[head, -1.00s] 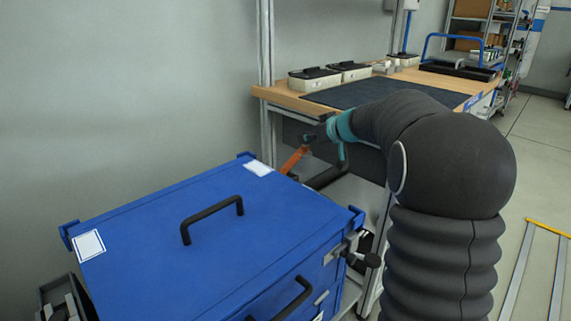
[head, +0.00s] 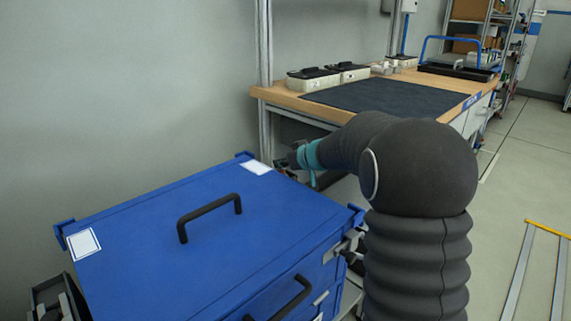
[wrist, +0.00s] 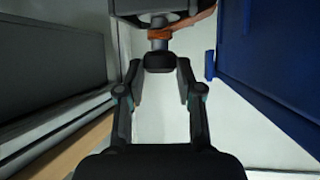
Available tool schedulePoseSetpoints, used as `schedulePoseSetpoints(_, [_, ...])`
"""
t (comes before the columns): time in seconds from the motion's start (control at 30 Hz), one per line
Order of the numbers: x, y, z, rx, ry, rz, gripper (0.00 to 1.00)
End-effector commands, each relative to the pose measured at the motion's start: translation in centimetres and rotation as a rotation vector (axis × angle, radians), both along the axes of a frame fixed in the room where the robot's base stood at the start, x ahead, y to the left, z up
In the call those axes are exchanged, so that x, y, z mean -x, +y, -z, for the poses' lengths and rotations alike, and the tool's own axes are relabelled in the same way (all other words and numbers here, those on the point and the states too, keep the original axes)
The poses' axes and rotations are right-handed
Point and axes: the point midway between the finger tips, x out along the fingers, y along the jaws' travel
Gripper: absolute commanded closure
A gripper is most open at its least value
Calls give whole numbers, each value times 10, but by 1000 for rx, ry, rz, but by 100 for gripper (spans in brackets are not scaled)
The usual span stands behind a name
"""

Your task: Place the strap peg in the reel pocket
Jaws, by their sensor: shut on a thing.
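My gripper (wrist: 160,75) is shut on the strap peg (wrist: 160,62), whose black rounded end sits between the two fingers in the wrist view. Beyond it are a short grey shaft and an orange band (wrist: 170,33), below a dark boxy part (wrist: 160,6) cut off at the top edge. Whether these parts join the peg I cannot tell. In the head view my gripper (head: 285,162) is just past the far corner of the blue cabinet, and the peg is hidden there. I cannot make out the reel pocket in either view.
The blue cabinet (head: 150,235) with a black top handle (head: 210,213) stands close to my gripper; its blue side (wrist: 275,60) fills the right of the wrist view. The wooden workbench (head: 290,100) with a dark mat (head: 385,98) is behind.

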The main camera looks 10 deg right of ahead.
Motion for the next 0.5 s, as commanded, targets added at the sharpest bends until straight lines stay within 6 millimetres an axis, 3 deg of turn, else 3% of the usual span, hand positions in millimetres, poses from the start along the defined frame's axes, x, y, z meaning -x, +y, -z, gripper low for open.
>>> schedulePoseSetpoints(0.23, [0, 0, 1, 0, -1, 0, 100])
schedulePoseSetpoints(0.27, [0, 0, 2, 0, 0, 0, 62])
schedulePoseSetpoints(0.3, [0, 0, 2, 1, 0, 0, 52])
schedulePoseSetpoints(0.37, [0, 0, 2, 1, 0, 0, 39])
schedulePoseSetpoints(0.5, [0, 0, 2, 0, 0, 0, 39])
